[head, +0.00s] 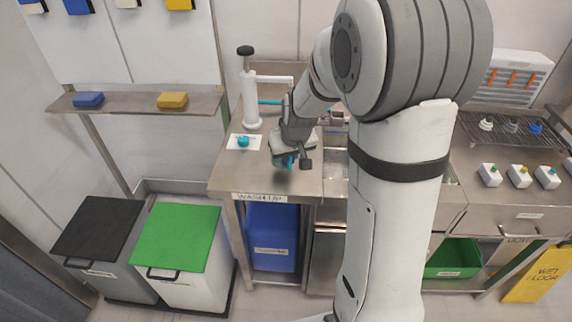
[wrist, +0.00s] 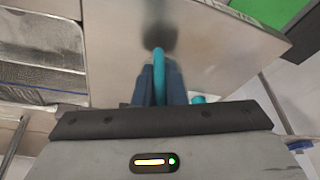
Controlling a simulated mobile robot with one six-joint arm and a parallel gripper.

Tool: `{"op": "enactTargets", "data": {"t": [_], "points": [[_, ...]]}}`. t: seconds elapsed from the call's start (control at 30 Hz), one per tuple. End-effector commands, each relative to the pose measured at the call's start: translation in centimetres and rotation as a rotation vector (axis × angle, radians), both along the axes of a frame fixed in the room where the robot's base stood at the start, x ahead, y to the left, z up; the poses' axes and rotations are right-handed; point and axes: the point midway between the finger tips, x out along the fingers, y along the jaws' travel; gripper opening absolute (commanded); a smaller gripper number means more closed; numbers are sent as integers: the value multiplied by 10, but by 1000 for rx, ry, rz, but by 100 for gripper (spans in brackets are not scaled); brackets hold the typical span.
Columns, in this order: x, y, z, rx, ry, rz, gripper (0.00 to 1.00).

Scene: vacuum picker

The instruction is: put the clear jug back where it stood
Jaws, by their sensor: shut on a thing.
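My gripper (head: 288,160) is low over the front part of the steel wash-up counter (head: 235,172). It is shut on a teal upright strip like a handle, which stands between the fingers in the wrist view (wrist: 159,75). The same teal shows under the gripper in the head view. A dim round grey patch lies just beyond the strip in the wrist view; I cannot tell whether it is the clear jug's see-through body or a shadow. No other clear jug can be made out. Whether the held thing touches the counter is not clear.
A teal knob-like piece (head: 243,142) sits on a white card left of my gripper. A white pump (head: 249,95) with a black top stands behind. A sink (head: 337,172) is to the right. The counter's front edge is close. Green-lidded (head: 178,238) and black-lidded bins stand below left.

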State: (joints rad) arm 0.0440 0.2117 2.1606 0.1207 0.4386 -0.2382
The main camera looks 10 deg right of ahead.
Motion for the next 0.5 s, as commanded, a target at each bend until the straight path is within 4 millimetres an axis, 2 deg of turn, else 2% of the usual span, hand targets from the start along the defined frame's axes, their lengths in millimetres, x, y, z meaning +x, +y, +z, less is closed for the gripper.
{"op": "enactTargets", "data": {"t": [0.1,0.2,0.5], "points": [[-1,0,-19,1,4,0,0],[0,0,-29,1,3,0,0],[0,1,-31,0,0,1,0]]}}
